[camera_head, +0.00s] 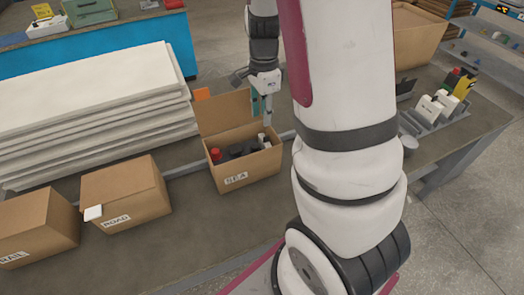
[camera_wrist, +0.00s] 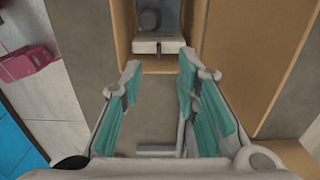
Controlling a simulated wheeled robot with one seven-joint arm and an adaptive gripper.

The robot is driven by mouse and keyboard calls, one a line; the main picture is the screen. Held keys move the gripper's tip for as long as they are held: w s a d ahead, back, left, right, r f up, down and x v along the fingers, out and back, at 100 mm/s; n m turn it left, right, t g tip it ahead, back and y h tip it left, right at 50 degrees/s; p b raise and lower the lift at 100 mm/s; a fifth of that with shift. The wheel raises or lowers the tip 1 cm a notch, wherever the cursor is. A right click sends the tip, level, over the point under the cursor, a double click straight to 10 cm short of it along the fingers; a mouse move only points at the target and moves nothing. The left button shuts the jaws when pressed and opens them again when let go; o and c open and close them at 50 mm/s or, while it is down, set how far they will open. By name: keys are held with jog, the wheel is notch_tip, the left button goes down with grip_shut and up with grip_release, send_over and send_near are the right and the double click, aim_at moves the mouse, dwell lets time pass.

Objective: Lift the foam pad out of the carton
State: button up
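The open carton (camera_head: 246,174), labelled SEA, stands on the bench with its back flap raised. Inside are a red-topped item (camera_head: 216,155), dark pieces (camera_head: 240,150) and a small white item (camera_head: 262,138). I cannot tell which of these, if any, is the foam pad. My gripper (camera_head: 263,116) is over the back right of the carton. In the wrist view its teal-padded fingers (camera_wrist: 158,88) are spread apart with nothing between them. Beyond the fingertips are a white block (camera_wrist: 158,43) and a dark grey round thing (camera_wrist: 149,19), between cardboard walls.
Two closed-looking cartons, ROAD (camera_head: 126,195) and RAIL (camera_head: 38,232), stand to the left. A stack of white boards (camera_head: 90,105) lies behind. A grey rack with small boxes (camera_head: 436,112) is at the right. Bare bench lies in front of the cartons.

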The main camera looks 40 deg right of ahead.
notch_tip(320, 180, down, 8)
jog(key=shift+s+f, duration=0.1)
jog(key=shift+f, duration=0.1)
dwell(0.3)
grip_shut()
